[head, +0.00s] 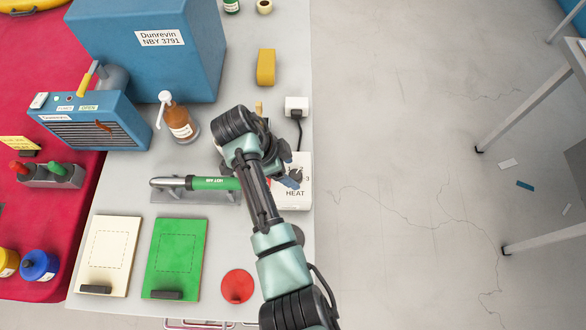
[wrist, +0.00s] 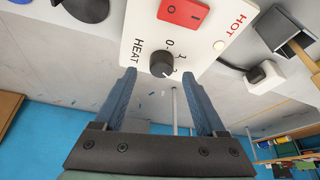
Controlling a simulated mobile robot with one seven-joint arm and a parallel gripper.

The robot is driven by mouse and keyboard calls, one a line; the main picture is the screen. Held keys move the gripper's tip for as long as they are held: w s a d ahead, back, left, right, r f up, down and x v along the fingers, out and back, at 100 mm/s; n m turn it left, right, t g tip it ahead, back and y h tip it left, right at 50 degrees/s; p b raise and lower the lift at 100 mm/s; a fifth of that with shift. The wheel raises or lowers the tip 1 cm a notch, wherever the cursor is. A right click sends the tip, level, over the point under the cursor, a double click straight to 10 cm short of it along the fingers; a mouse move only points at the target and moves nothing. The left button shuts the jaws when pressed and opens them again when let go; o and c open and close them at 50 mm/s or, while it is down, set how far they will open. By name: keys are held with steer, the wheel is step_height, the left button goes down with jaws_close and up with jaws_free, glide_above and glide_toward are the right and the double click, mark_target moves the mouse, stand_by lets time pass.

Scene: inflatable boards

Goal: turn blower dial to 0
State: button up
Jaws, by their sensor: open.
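The white blower control box (head: 298,200) marked HEAT stands on the grey bench, partly behind my arm. In the wrist view the box face (wrist: 145,30) carries a black round dial (wrist: 162,64) with numbers beginning at 0 around it. A pale pointer mark on the dial appears to face down and right, away from the 0; its exact setting is unclear. My gripper (wrist: 160,74) is open, its blue fingertips on either side of the dial in the picture. I cannot tell whether they touch it. In the head view my gripper (head: 290,178) is at the box, largely hidden by my wrist.
The green hot-air tool (head: 213,184) lies left of my arm. A brown bottle (head: 180,125), white plug socket (head: 297,106) and yellow block (head: 266,67) stand farther back.

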mark_target(295, 176)
steer(key=shift+x, duration=1.4)
steer(key=shift+c, duration=0.3)
jaws_close()
